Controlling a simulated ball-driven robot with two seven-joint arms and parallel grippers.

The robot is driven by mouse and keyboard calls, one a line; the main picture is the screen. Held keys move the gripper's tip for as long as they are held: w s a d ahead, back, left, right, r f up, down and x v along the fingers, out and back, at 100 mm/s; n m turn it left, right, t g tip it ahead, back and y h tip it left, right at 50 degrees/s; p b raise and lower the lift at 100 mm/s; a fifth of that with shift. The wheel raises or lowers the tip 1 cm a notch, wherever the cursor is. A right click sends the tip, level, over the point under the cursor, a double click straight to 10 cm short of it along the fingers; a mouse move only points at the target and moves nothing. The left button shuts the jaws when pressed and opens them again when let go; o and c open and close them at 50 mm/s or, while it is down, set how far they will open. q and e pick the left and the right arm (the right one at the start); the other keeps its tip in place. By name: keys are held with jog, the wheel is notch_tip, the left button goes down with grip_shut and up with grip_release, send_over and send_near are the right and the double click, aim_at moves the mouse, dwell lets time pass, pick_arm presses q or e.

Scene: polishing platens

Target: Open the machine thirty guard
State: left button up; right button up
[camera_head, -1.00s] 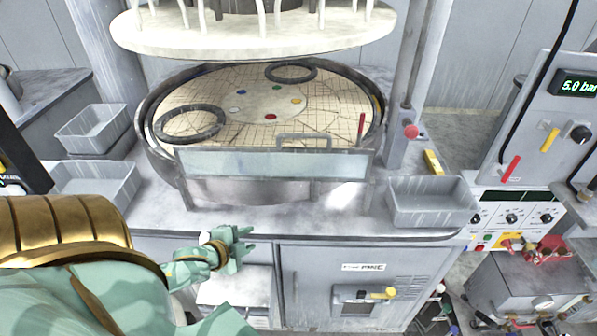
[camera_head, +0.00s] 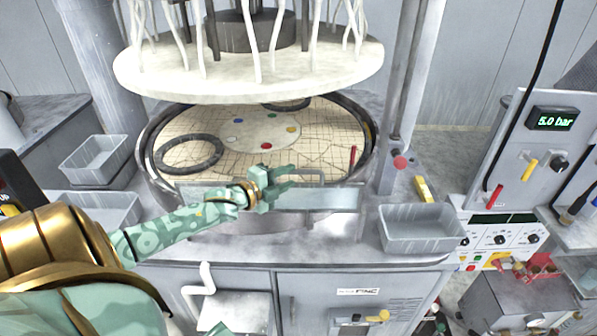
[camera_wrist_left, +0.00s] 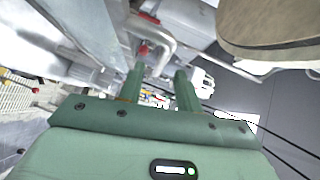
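The guard (camera_head: 335,198) is a clear, grey-framed panel standing across the front of the round polishing platen (camera_head: 320,140). A bent grey bar handle (camera_head: 322,177) rises at its top edge. My left gripper (camera_head: 287,181) is in front of the panel, just left of the handle, and its arm covers the panel's left part. In the left wrist view its two green fingers (camera_wrist_left: 160,88) are apart with nothing between them. The grey handle (camera_wrist_left: 168,42) shows just beyond the fingertips. I cannot read a number thirty. My right gripper is not in view.
A white upper plate (camera_head: 250,80) hangs above the platen. Grey bins stand at left (camera_head: 95,160) and right (camera_head: 418,240). A control panel (camera_head: 545,150) stands further right.

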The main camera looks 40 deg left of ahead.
aim_at(298, 171)
pick_arm(q)
jog(key=w, duration=0.4)
jog(key=shift+d+f, duration=0.15)
jog(key=shift+f, duration=0.15)
jog(key=shift+w+d+f, duration=0.1)
jog(key=shift+w, duration=0.25)
grip_shut()
jog(key=shift+s, duration=0.1)
